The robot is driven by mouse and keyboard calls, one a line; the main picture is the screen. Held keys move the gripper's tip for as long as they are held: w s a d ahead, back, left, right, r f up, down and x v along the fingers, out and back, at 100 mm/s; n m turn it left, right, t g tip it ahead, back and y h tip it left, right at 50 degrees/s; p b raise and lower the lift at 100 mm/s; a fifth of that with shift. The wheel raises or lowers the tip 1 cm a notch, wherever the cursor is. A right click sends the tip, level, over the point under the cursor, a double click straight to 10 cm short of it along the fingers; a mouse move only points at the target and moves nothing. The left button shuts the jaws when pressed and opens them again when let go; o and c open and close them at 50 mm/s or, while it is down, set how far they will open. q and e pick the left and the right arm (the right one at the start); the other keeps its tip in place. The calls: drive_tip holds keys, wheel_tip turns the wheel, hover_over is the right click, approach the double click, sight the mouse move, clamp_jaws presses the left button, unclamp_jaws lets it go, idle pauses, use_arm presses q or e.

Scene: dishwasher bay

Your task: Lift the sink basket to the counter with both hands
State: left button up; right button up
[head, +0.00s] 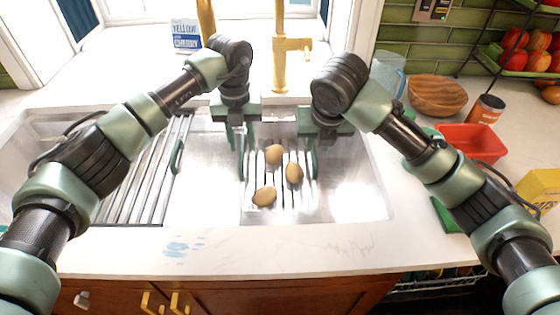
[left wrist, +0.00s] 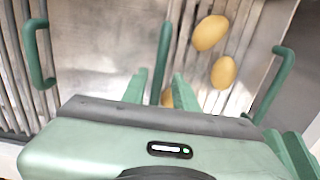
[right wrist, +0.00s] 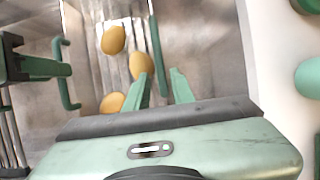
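The sink basket (head: 303,196) sits in the sink, a slatted metal basket with a green handle at each side. Several brown potatoes (head: 264,195) lie in it. My left gripper (head: 240,143) is over the basket's left side. In the left wrist view its open fingers (left wrist: 158,86) are apart, in line with the left handle (left wrist: 163,55). My right gripper (head: 311,150) is over the right side. In the right wrist view its open fingers (right wrist: 163,82) are apart, in line with the right handle (right wrist: 155,50). I cannot tell whether the fingers straddle the handles.
A slatted rack (head: 150,185) with a green handle covers the sink's left part. A gold faucet (head: 281,60) rises behind the basket. The front counter strip (head: 260,250) is clear. Right of the sink stand a wooden bowl (head: 437,95) and a red tub (head: 474,140).

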use_arm(q)
drive_tip(key=shift+s+a+r, duration=0.1)
drive_tip(key=shift+s+r, duration=0.05)
use_arm(e)
drive_tip(key=shift+s+r, duration=0.1)
drive_tip(key=shift+s, duration=0.1)
